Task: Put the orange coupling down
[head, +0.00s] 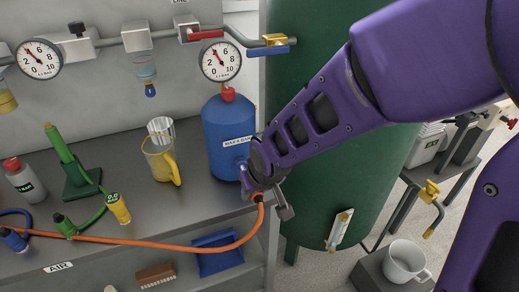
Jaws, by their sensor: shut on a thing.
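An orange hose (175,245) runs along the bench front and rises to my gripper (266,193). The orange coupling (258,197) is at the hose's upper end, mostly hidden by the gripper. My gripper is shut on it, in front of the blue tank's lower right side and by the bench's right end. I cannot tell whether the coupling touches the bench.
The blue tank (224,135) stands close behind my gripper. A large green tank (330,190) is at right. A blue tray (218,255) lies below.

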